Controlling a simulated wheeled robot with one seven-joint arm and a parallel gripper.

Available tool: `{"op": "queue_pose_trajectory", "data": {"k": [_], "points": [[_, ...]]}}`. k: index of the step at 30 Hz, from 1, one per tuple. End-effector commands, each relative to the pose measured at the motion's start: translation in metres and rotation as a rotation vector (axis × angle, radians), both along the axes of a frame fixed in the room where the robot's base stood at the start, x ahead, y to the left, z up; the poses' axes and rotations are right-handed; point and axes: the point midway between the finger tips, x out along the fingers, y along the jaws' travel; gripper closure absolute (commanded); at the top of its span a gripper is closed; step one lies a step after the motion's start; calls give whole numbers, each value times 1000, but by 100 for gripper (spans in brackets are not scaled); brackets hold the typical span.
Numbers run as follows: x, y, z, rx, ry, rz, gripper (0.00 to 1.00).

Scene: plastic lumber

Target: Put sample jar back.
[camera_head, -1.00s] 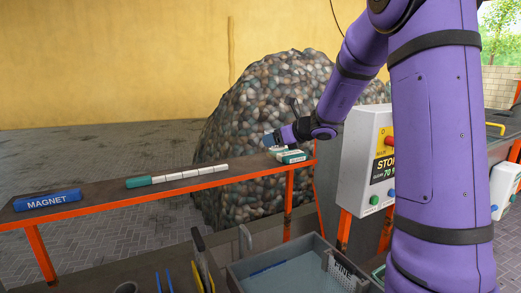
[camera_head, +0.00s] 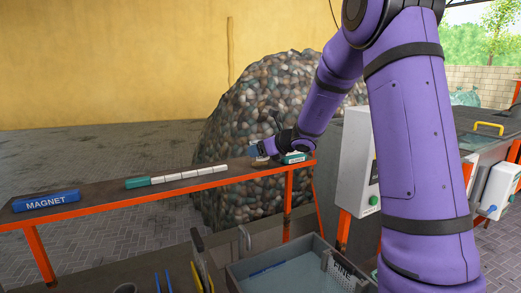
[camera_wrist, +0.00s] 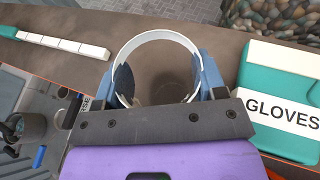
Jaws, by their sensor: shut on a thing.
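The sample jar (camera_wrist: 126,50) is a clear, round, open jar with a white rim, seen from above in the wrist view. The brown shelf top shows through it. My gripper (camera_wrist: 160,78) is shut on the jar, with one blue finger on each side of it. In the head view, my gripper (camera_head: 260,151) is low over the right end of the long shelf (camera_head: 110,194), just left of the gloves box. The jar is mostly hidden there by the gripper. I cannot tell whether its base touches the shelf.
The green and white gloves box (camera_wrist: 282,100) is close on the right of my gripper. A green-ended white segmented stick (camera_head: 178,177) and a blue MAGNET block (camera_head: 46,200) lie further left on the shelf. A grey crate (camera_head: 240,277) stands below. A pebble heap (camera_head: 235,115) rises behind.

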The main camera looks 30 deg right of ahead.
Motion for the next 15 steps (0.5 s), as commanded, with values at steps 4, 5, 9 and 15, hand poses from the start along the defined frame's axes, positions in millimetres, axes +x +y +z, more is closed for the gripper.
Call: {"op": "queue_pose_trajectory", "data": {"k": [4,5,9,15], "points": [[0,0,-3,1,0,0,31],[0,0,-3,1,0,0,24],[0,0,-2,1,0,0,10],[0,0,-2,0,0,0,10]]}}
